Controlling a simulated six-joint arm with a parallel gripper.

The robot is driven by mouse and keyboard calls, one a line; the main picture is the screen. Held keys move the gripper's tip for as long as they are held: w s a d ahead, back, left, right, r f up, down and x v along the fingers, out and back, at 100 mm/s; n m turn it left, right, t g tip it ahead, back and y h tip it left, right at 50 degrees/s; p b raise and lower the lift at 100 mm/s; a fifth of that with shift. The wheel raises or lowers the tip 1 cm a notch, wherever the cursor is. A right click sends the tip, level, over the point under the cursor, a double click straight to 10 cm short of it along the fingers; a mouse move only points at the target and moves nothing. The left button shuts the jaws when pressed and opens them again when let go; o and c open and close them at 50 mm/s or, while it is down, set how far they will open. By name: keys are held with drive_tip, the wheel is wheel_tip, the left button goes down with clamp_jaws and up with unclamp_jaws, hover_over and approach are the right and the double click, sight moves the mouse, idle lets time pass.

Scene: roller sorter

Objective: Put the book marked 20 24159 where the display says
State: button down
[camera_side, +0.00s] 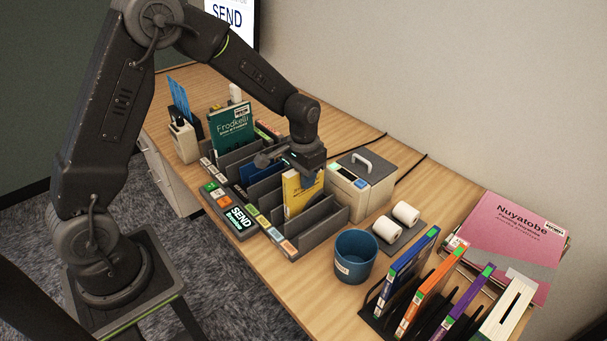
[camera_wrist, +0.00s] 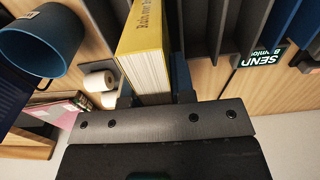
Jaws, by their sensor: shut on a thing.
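A yellow book (camera_side: 301,192) stands upright in a right-hand slot of the grey sorter (camera_side: 322,232); its spine (camera_wrist: 150,50) fills the upper middle of the wrist view. My gripper (camera_side: 303,166) is above it and shut on its upper edge; the blue fingers (camera_wrist: 155,88) show on both sides of the book. No number 20 24159 is legible on it. The display (camera_side: 228,18) at the back reads "SEND"; its other text is cut off or covered.
A green book (camera_side: 231,130) and a blue book (camera_side: 255,172) stand in slots further left. A lidded box (camera_side: 362,184), paper rolls (camera_side: 386,229) and a blue bin (camera_side: 355,256) stand to the right. A rack of upright books (camera_side: 410,270) and a pink book (camera_side: 510,240) lie beyond.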

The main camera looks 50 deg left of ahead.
drive_tip(key=shift+f, duration=0.3)
drive_tip(key=c, duration=0.9)
unclamp_jaws()
wheel_tip(320, 180, up, 14)
drive_tip(key=shift+f, duration=0.1)
drive_tip(key=s+d+r+t, duration=0.1)
drive_tip(key=s+r+t, duration=0.1)
drive_tip(key=s, duration=0.5)
drive_tip(key=s+d+r+t, duration=0.1)
drive_tip(key=s+r, duration=0.1)
drive_tip(key=s, duration=0.6)
drive_tip(key=s+d+r+t, duration=0.1)
drive_tip(key=s+r+t, duration=0.1)
drive_tip(key=s, duration=0.5)
drive_tip(key=shift+s+d+r+t, duration=0.3)
drive_tip(key=shift+s+r, duration=0.05)
drive_tip(key=shift+r, duration=0.05)
